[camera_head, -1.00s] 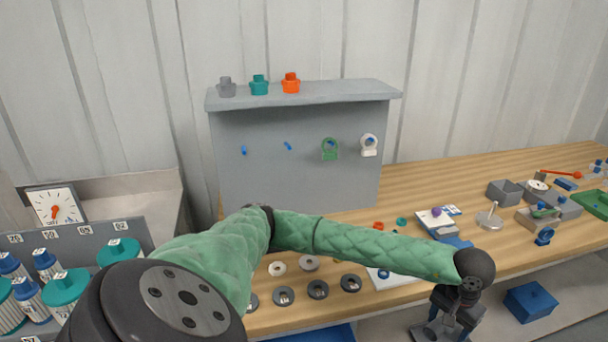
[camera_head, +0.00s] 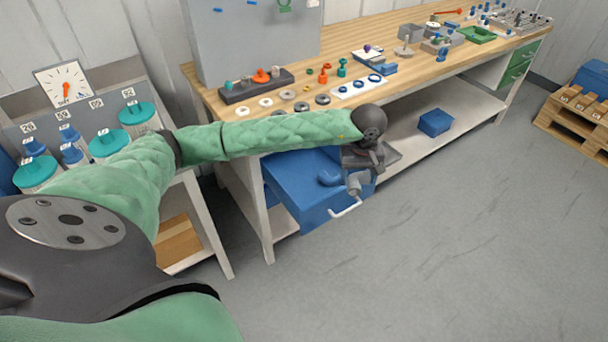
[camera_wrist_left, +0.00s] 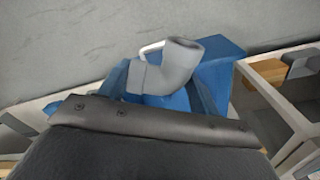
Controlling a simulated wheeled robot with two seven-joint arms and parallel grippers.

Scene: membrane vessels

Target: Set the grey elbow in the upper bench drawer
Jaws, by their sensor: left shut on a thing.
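The grey elbow (camera_head: 356,184) is a bent pipe piece, held below my left gripper (camera_head: 356,171) in the head view. In the left wrist view the elbow (camera_wrist_left: 172,66) sits just beyond the dark gripper body, its open end up and right. My left gripper is shut on it; the fingertips are mostly hidden. A blue drawer (camera_head: 300,208) with a pale handle stands pulled out under the bench's near edge. The elbow appears over or in front of this drawer; its height above it is unclear. My right gripper is out of view.
The wooden bench top (camera_head: 225,105) holds rings, small fittings and a white tray (camera_head: 357,88). A blue box (camera_head: 435,122) sits on the lower shelf. Green drawers (camera_head: 518,62) are at the bench's far end. A pallet (camera_head: 575,115) stands right. The floor in front is clear.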

